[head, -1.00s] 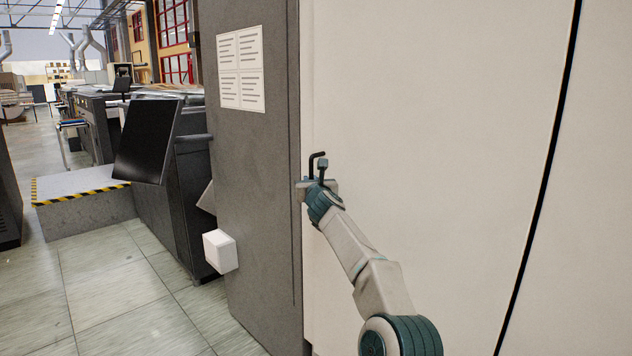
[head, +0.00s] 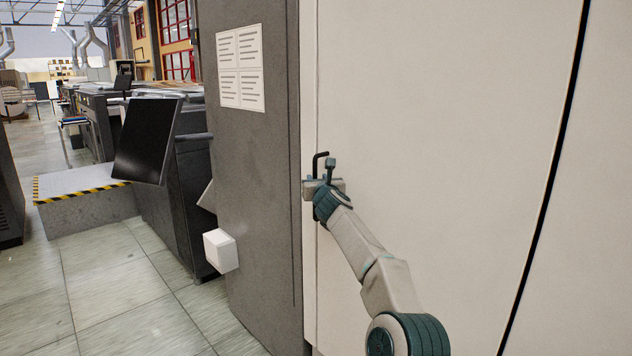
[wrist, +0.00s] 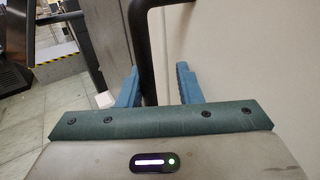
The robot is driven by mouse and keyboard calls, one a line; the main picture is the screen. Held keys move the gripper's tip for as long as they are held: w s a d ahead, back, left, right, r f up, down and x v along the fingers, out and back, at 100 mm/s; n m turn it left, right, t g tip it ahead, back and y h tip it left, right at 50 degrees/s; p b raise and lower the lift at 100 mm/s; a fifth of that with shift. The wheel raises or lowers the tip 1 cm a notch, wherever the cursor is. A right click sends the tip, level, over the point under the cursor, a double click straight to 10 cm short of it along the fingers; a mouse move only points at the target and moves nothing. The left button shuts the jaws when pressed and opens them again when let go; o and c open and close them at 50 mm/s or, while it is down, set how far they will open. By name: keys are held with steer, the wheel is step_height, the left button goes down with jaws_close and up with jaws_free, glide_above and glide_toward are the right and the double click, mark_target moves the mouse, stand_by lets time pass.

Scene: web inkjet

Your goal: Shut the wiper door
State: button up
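The wiper door is the large cream panel (head: 440,130) filling the right half of the head view, beside a grey cabinet side (head: 255,190). A black bar handle (head: 320,158) stands out near its left edge. My gripper (head: 325,178) is at this handle. In the wrist view, the handle (wrist: 143,45) passes between the two blue fingers of my gripper (wrist: 160,85). It lies close to the left finger, with a gap to the right finger. Whether it touches the left finger cannot be told. The fingers are apart. My forearm hides part of the door's lower left.
A white box (head: 220,251) juts from the grey cabinet low down. A dark screen (head: 146,140) and a grey step (head: 90,205) with a yellow-black edge stand to the left. Tiled floor (head: 110,290) is clear at lower left. A dark gap runs down the door's right side.

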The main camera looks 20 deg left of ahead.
steer(key=shift+a+f, duration=0.1)
stand_by(0.3)
steer(key=shift+s+f+b, duration=0.1)
steer(key=shift+b, duration=0.25)
steer(key=b+v, duration=1.3)
steer(key=b, duration=0.2)
steer(key=shift+s+d+b, duration=0.2)
steer(key=shift+d+b, duration=0.1)
